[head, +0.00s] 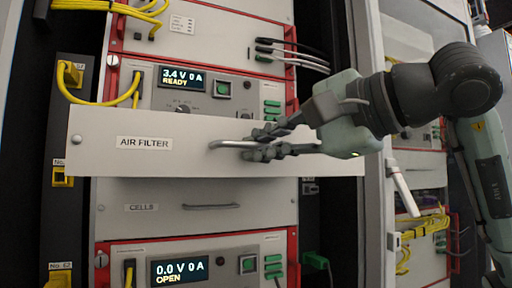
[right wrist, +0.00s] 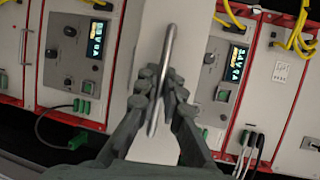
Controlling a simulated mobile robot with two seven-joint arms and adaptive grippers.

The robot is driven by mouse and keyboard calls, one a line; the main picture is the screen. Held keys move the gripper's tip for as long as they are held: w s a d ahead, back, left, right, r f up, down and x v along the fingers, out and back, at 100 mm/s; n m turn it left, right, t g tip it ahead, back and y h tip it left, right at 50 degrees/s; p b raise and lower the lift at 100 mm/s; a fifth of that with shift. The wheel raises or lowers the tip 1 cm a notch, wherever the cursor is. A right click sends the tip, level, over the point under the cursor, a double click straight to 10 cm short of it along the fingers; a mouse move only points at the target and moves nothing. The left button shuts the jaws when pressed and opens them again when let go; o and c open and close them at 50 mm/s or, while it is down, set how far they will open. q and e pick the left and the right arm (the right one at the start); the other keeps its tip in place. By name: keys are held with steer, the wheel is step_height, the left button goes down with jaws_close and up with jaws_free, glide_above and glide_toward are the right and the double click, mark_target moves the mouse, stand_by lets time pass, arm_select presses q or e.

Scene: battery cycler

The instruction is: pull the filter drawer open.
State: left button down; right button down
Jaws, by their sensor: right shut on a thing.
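The filter drawer's white front (head: 100,155), labelled AIR FILTER, spans the rack in the head view. It covers the red side rails and looks forward of the panels above and below. Its metal bar handle (head: 228,145) is right of the label. My right gripper (head: 262,145) comes from the right and is shut on the handle. In the right wrist view the handle (right wrist: 169,50) runs between the fingertips (right wrist: 160,95), and the pale drawer front (right wrist: 150,30) lies behind it. The drawer's inside is hidden. My left gripper is not in view.
Above the drawer is a cycler unit reading 3.4 V READY (head: 182,78); below are a CELLS drawer (head: 165,208) and a unit reading 0.0 V OPEN (head: 180,268). Yellow cables (head: 98,100) hang at left. An open cabinet door's white handle (head: 402,188) is near my right arm.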

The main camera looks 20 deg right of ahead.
steer(key=shift+s, duration=0.2)
steer(key=c, duration=1.9)
jaws_free()
